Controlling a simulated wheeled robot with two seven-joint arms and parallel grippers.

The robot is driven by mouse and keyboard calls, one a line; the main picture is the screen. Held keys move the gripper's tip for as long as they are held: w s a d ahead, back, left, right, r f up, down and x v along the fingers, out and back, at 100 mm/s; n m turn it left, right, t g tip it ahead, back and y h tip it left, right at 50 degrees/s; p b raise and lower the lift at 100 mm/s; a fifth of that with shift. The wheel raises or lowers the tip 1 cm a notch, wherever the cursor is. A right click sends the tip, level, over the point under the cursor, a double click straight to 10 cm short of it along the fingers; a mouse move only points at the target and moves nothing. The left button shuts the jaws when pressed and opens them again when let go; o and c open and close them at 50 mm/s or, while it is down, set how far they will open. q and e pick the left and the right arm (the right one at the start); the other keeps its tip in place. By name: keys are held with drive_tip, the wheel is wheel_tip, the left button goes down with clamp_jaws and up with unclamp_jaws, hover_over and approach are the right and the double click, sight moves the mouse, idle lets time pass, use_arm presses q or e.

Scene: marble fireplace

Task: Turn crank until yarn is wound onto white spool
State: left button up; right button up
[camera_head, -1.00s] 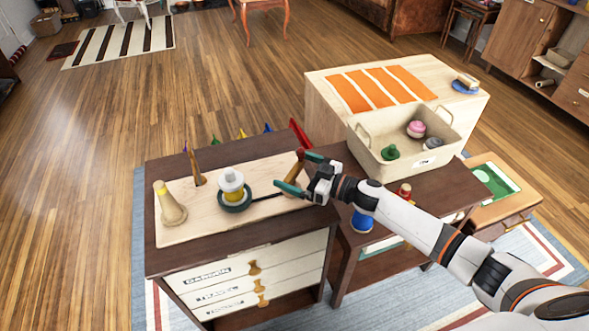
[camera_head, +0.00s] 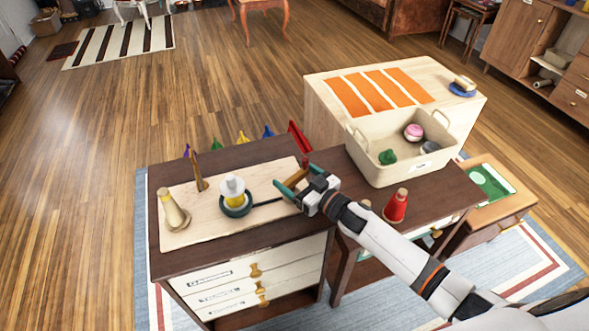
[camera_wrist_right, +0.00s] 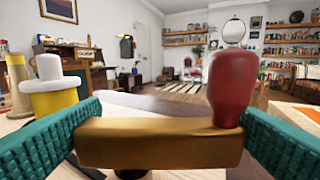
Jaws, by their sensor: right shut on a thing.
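The white spool (camera_head: 232,186) stands on a pale wooden board (camera_head: 205,222) on the dark cabinet, with yellow yarn around its lower part and a dark round base below. It also shows at the left in the right wrist view (camera_wrist_right: 50,68). A yellowish cone (camera_head: 174,212) stands at the board's left. The crank has a brass-coloured arm (camera_wrist_right: 160,143) and a red knob (camera_wrist_right: 232,85). My right gripper (camera_head: 289,188) is at the board's right end, its green fingers shut on the crank arm. In the head view it partly hides the crank. My left gripper is not in view.
A wooden post (camera_head: 198,172) stands behind the spool. A beige bin (camera_head: 392,172) with yarn balls and a red cone (camera_head: 396,206) are on the side table to the right. The board's front left is bare.

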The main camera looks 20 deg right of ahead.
drive_tip(key=shift+m+t+h, duration=0.4)
drive_tip(key=shift+m+h, duration=0.2)
drive_tip(key=shift+h, duration=0.2)
drive_tip(key=o, duration=0.8)
drive_tip(key=shift+o, duration=0.2)
drive_tip(key=v, duration=1.2)
drive_tip(key=shift+s, duration=0.1)
